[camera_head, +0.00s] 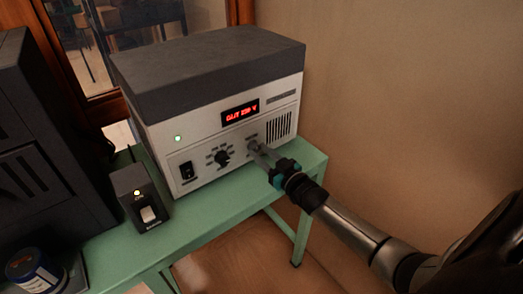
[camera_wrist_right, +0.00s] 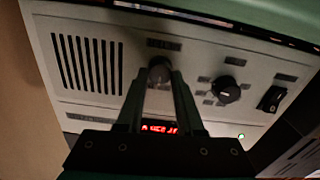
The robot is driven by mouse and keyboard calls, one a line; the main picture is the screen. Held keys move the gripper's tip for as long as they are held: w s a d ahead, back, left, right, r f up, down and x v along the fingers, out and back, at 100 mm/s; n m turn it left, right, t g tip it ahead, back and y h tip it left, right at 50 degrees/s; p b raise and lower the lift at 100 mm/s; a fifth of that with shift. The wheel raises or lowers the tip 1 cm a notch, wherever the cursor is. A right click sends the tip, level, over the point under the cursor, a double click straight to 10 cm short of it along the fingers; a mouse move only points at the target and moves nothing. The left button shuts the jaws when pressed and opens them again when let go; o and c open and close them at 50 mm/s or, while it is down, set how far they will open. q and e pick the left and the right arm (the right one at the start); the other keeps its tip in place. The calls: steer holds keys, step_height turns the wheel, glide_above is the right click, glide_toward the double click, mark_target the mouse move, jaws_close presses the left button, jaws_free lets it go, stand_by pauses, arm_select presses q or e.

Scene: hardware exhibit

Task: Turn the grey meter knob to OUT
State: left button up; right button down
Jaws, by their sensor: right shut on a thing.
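The meter unit (camera_head: 215,140) is a light grey box with a dark top on a green table. Its grey meter knob (camera_wrist_right: 159,66) sits on the front panel, to the right of a black knob (camera_head: 222,158) in the head view. My right gripper (camera_head: 256,149) reaches in from the right and is shut on the grey meter knob. In the right wrist view, which is upside down, the fingers (camera_wrist_right: 159,80) sit on either side of the knob. They hide part of it, and I cannot tell where its pointer stands. My left gripper is not in view.
A red display (camera_head: 240,112) is lit above the knob; its text is hard to read. A black switch (camera_head: 186,170) and a green light are at the panel's left. A small black box (camera_head: 140,198) with a white rocker stands on the green table (camera_head: 215,212).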

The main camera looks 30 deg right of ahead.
steer(key=shift+n, duration=1.4)
steer(key=shift+p, duration=0.3)
steer(key=shift+n, duration=0.3)
steer(key=c, duration=0.5)
jaws_free()
steer(key=shift+c, duration=0.2)
steer(key=s+d+p, duration=0.1)
steer(key=s+p, duration=0.2)
steer(key=s, duration=1.2)
steer(key=shift+s, duration=0.1)
